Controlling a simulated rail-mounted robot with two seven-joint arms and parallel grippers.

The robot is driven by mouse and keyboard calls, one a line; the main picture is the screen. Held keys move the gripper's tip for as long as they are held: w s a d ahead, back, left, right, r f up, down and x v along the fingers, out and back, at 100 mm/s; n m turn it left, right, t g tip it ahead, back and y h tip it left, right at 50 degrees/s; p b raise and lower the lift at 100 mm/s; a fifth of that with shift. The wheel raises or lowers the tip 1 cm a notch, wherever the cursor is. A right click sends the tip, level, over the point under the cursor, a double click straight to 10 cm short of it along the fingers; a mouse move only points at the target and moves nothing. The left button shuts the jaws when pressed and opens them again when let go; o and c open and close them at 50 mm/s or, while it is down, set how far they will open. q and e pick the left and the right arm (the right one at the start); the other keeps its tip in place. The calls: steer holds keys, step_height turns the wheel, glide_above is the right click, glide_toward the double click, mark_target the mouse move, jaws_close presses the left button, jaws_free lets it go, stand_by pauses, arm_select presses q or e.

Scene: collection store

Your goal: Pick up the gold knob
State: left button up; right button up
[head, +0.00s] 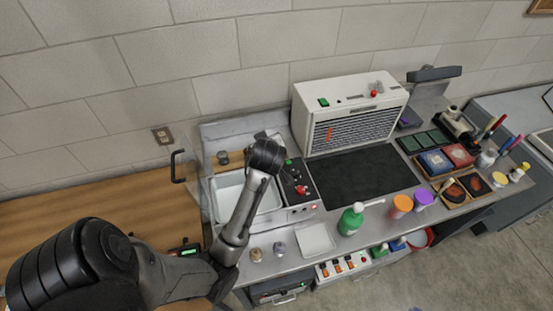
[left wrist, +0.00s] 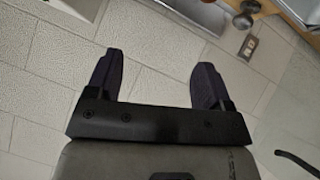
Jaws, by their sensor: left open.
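A small gold knob (head: 256,254) stands on the front left of the grey bench in the head view, beside a similar silver knob (head: 279,248). My left arm reaches over the bench, with its wrist above the white tray area, behind and above the gold knob. My left gripper (left wrist: 155,72) shows in the left wrist view with its two dark fingers apart and nothing between them. It faces the block wall. I cannot make out its fingers in the head view. My right gripper is in neither view.
A white tray (head: 233,198) and control panel (head: 301,190) lie beneath my left wrist. A square white dish (head: 316,240) and green pump bottle (head: 351,219) stand right of the knobs. A vented white unit (head: 350,112) stands behind the clear black mat (head: 362,178).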

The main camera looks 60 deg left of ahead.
arm_select(q)
steer(key=a+f+n+g+b, duration=0.2)
steer(key=a+n+g+b, duration=0.2)
steer(key=a+n+b, duration=1)
steer(key=w+f+n+h+b, duration=0.2)
steer(key=w+f+n+b, duration=0.1)
steer(key=n+b, duration=0.1)
steer(key=w+d+f+n+h+b, duration=0.1)
steer(key=w+f+n+h+b, duration=0.1)
steer(key=f+n+b, duration=0.1)
steer(key=w+d+f+n+t+h+b, duration=0.1)
steer(key=w+f+n+h+b, duration=0.2)
steer(key=f+n+b, duration=0.1)
steer(key=shift+w+d+f+n+b, duration=0.2)
steer(key=shift+f+n, duration=0.1)
steer(key=shift+n, duration=0.3)
steer(key=shift+w+d+f+n+b, duration=0.15)
steer(key=shift+f+n, duration=0.1)
steer(key=shift+n, duration=0.35)
steer(key=shift+b+x, duration=1.05)
steer(key=shift+x, duration=1.6)
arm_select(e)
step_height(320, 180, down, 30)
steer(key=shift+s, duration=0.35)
arm_select(q)
steer(key=shift+c, duration=0.4)
